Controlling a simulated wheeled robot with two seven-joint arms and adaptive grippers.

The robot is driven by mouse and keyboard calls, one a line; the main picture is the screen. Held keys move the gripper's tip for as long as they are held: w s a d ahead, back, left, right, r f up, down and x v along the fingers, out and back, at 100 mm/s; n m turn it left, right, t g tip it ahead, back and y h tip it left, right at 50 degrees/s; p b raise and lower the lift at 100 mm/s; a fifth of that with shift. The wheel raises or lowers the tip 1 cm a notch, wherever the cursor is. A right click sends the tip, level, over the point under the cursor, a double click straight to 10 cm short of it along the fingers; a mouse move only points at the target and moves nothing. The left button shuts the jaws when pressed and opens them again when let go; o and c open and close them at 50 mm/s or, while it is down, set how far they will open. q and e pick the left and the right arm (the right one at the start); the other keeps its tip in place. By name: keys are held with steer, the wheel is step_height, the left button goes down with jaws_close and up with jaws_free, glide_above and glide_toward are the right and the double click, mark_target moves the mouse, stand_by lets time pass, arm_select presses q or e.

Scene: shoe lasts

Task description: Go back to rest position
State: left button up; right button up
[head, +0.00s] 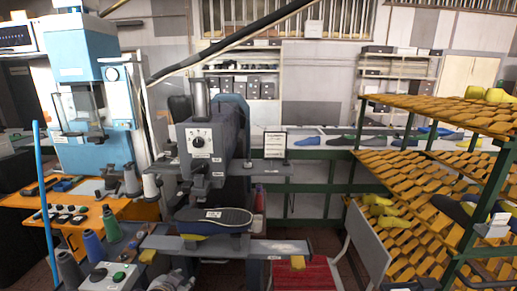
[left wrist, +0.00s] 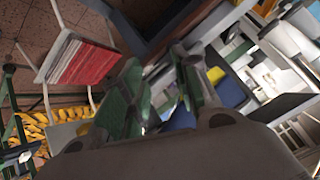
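My left gripper (left wrist: 160,82) fills the middle of the left wrist view. Its two green-padded fingers stand apart, with nothing clearly held between them. In the head view, a grey shape (head: 172,281) at the bottom left of centre looks like part of my left gripper, but its fingers are hard to make out. I do not see my right gripper in either view. A dark shoe sole (head: 214,217) lies on the grey press machine (head: 212,135) in the middle of the head view. Yellow shoe lasts (head: 383,209) lie on the orange slatted rack (head: 415,190).
A red-seated chair (head: 303,274) stands at the bottom centre and also shows in the left wrist view (left wrist: 82,66). An orange bench (head: 30,199) with thread cones and a blue machine (head: 90,80) is on the left. Coloured lasts line a shelf behind. Machine parts crowd close around the left gripper.

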arm_select(q)
steer(key=s+f+n+g, duration=0.25)
steer(key=s+f, duration=0.25)
steer(key=s, duration=0.4)
steer(key=s+f+n+g, duration=0.1)
steer(key=s+f+g, duration=0.4)
steer(key=s, duration=0.5)
step_height(320, 180, down, 34)
steer(key=s, duration=0.2)
steer(key=s+a+f, duration=0.1)
steer(key=s+f, duration=0.8)
steer(key=s, duration=0.2)
steer(key=s+a+f+g, duration=0.1)
steer(key=s+a+f, duration=0.1)
steer(key=s+f, duration=0.8)
steer(key=shift+s+a+f, duration=0.3)
steer(key=shift+s, duration=0.3)
steer(key=shift+m, duration=0.25)
